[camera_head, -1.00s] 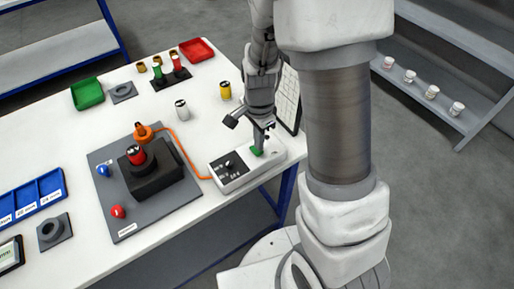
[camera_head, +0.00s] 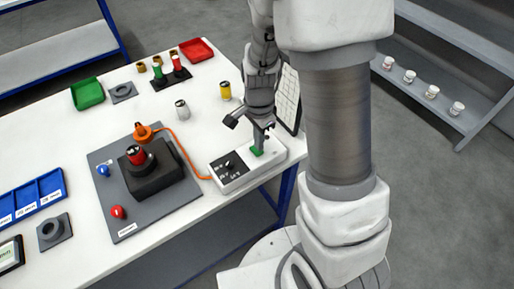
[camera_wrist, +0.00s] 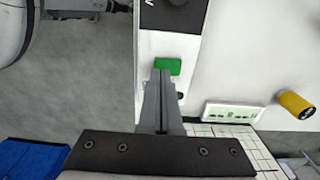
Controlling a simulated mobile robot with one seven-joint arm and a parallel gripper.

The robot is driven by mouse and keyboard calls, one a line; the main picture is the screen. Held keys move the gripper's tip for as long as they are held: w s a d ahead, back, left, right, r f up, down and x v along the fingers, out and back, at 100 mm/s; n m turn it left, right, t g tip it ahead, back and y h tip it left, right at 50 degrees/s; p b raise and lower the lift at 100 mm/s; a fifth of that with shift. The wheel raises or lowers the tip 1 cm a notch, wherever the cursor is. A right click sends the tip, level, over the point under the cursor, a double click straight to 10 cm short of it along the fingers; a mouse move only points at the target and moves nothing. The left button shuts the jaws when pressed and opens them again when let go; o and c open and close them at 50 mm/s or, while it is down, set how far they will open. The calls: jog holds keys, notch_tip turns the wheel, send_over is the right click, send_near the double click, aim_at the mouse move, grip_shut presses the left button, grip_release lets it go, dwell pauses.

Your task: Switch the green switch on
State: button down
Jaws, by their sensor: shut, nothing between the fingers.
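The green switch (camera_head: 256,151) is on the white control box (camera_head: 235,182) near the table's front right edge. The box also has a black panel with a dark knob (camera_head: 231,165). In the wrist view the green switch (camera_wrist: 168,66) lies just beyond my fingertips on the white box face. My gripper (camera_head: 265,143) is shut and empty, pointing down over the box right at the green switch. In the wrist view my gripper (camera_wrist: 162,75) has its fingers together, with tips at the switch's near edge. I cannot tell whether they touch it.
An orange cable runs from the box to a grey plate (camera_head: 125,225) with a black fixture, red and blue knobs. A white cylinder (camera_head: 182,108) and a yellow cylinder (camera_head: 225,91) stand behind. A keyboard-like white panel (camera_head: 288,97) is right behind my gripper.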

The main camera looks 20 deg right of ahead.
jog(key=shift+f+b, duration=0.7)
jog(key=shift+f, duration=0.2)
dwell(0.4)
jog(key=shift+r, duration=0.1)
jog(key=shift+r+p, duration=3.1)
jog(key=shift+r, duration=0.3)
jog(key=shift+r, duration=0.1)
notch_tip(320, 180, up, 7)
jog(key=s+n+t, duration=0.1)
jog(key=n, duration=0.2)
notch_tip(320, 180, up, 8)
jog(key=n+t, duration=0.2)
jog(key=n, duration=0.2)
send_over(258, 156)
jog(key=s, duration=0.4)
jog(key=s+r+n+t, duration=0.2)
jog(key=s+r+n, duration=0.5)
jog(key=s+r, duration=0.1)
jog(key=shift+s+d+r+t, duration=0.25)
jog(key=shift+s+t, duration=0.05)
jog(key=shift+s, duration=0.1)
